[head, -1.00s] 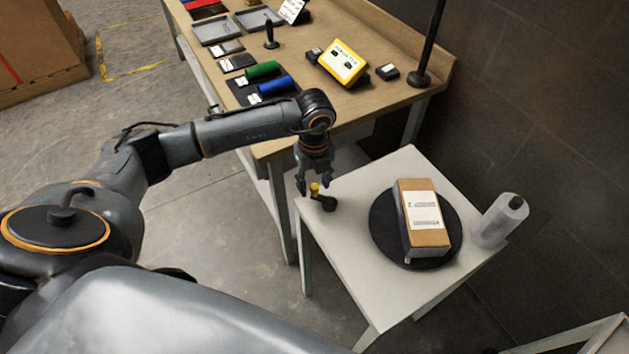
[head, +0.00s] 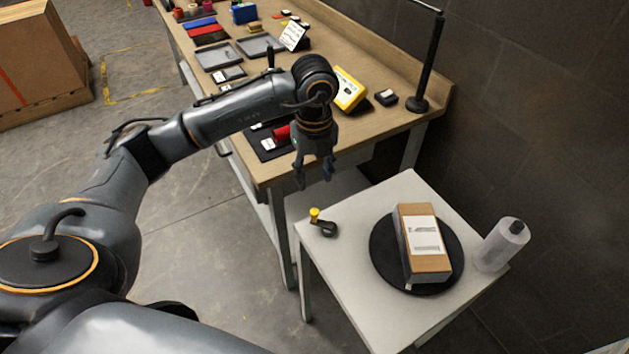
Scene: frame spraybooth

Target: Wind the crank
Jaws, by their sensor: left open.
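The crank (head: 327,229) is a small black arm with a yellow knob (head: 314,214), at the left corner of a white side table (head: 350,240). On that table a cardboard box (head: 424,245) with a white label lies on a black round turntable (head: 384,265). My left gripper (head: 314,180) is open and empty. It hangs fingers-down above and behind the crank, clear of the knob. My right gripper is not in view.
A clear bottle (head: 502,246) stands at the side table's right corner. Behind is a wooden workbench (head: 385,62) with a yellow device (head: 350,90), a red cylinder (head: 281,132), grey trays and a black stand (head: 425,75). A dark wall closes off the right.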

